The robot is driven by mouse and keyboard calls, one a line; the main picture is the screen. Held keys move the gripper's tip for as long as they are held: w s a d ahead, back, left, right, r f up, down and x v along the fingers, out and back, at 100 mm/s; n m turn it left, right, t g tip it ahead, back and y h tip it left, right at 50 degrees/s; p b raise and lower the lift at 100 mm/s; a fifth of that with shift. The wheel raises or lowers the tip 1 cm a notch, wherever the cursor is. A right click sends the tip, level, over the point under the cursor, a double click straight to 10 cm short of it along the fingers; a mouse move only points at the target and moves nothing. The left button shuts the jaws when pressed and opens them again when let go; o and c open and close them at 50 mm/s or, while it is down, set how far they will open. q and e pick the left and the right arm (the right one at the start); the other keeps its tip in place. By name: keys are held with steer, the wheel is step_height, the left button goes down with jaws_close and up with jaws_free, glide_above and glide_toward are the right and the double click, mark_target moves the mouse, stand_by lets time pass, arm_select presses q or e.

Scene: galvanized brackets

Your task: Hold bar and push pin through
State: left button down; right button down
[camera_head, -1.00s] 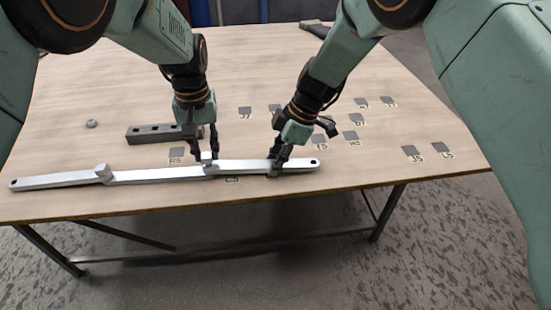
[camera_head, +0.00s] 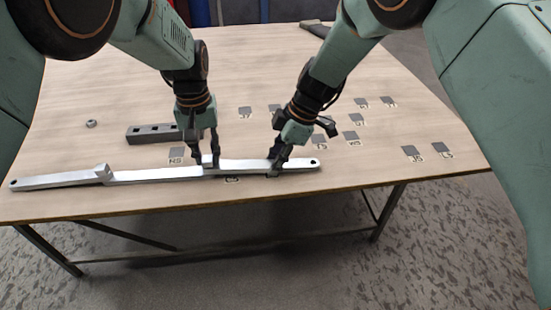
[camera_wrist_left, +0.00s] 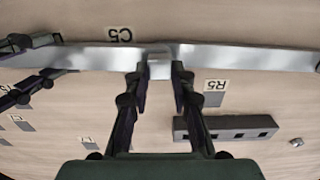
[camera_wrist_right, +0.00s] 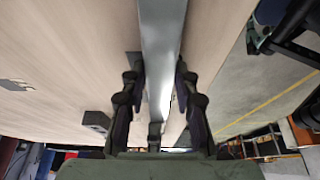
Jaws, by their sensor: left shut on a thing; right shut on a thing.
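A long silver bar assembly lies along the table's front edge. Its right bar (camera_head: 245,166) meets the longer left piece (camera_head: 150,176) at a joint. My right gripper (camera_head: 275,167) is shut on the right bar, near its holed end; the right wrist view shows this bar (camera_wrist_right: 162,50) between the fingers. My left gripper (camera_head: 209,162) is at the joint, shut on a small silver pin head. The left wrist view shows the pin head (camera_wrist_left: 160,68) between the fingertips, at the overlap. The fingers mostly hide it in the head view, and its depth in the hole cannot be seen.
A dark block with square holes (camera_head: 150,133) lies behind the left gripper. A small nut (camera_head: 91,124) is at the left. Several labelled grey squares (camera_head: 351,136) mark the table. The front edge is close.

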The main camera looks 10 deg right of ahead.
arm_select(q)
steer(key=c, duration=1.1)
jaws_free()
steer(key=shift+o, duration=0.2)
steer(key=shift+r, duration=3)
arm_select(e)
steer(key=c, duration=0.9)
jaws_free()
steer(key=shift+c, duration=0.2)
steer(key=v, duration=1.2)
